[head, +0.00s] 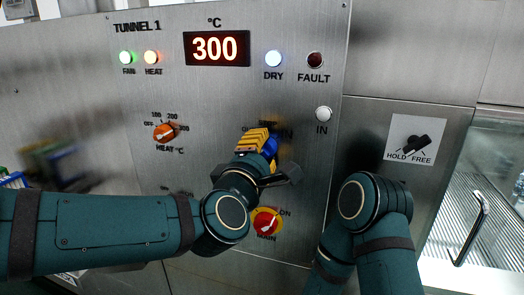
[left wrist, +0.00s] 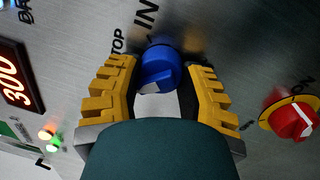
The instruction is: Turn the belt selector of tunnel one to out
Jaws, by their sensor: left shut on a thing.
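The tunnel one panel (head: 100,90) carries a blue belt selector knob (head: 270,147), partly covered by my left gripper in the head view. In the left wrist view the knob (left wrist: 160,68) sits between the yellow fingers of my left gripper (left wrist: 158,85), which is shut on it. A whitish mark shows on the knob's lower left side there, but its exact setting is hard to read. The words STOP and IN show beside the knob; the out label is mostly hidden in the head view. My right arm (head: 375,215) shows, but its gripper does not.
Below the knob is a red MAIN switch (head: 267,222) on a yellow plate. An orange HEAT knob (head: 164,132) is at left. The display (head: 217,48) reads 300. The DRY lamp (head: 273,58) is lit, and the FAULT lamp (head: 315,60) is dark.

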